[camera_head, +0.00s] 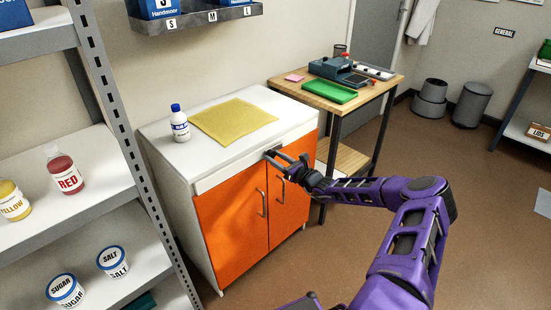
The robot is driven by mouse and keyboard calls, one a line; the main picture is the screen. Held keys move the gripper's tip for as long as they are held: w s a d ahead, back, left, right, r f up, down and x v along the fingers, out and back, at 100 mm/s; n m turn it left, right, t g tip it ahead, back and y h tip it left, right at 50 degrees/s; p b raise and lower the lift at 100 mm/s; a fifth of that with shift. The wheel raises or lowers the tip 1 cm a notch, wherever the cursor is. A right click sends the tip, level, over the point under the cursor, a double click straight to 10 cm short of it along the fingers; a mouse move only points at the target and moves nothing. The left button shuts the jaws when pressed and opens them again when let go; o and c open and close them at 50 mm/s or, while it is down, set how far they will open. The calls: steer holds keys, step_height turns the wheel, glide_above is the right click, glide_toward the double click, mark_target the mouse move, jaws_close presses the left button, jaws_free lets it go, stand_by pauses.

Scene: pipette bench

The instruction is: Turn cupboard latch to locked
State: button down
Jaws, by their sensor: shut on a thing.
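The cupboard (235,218) has two orange doors, each with a vertical metal handle, and a white top. Both doors look shut. My gripper (275,156) is at the upper front of the cupboard, just above the right door, below the front edge of the top. It is shut on the latch there. The latch is small and mostly hidden by my fingers, so I cannot tell its turn.
A shelf rack (108,85) stands close at left. A wooden table (375,98) with a green tray (330,91) stands at right. Open floor lies at right.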

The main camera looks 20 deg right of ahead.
steer(key=shift+m, duration=0.3)
steer(key=m+p, duration=0.1)
steer(key=m, duration=0.2)
steer(key=shift+a+m, duration=0.1)
steer(key=shift+m, duration=0.2)
steer(key=m, duration=0.4)
steer(key=shift+p, duration=0.3)
steer(key=m, duration=0.9)
steer(key=shift+m, duration=0.3)
steer(key=shift+c, duration=1.8)
jaws_free()
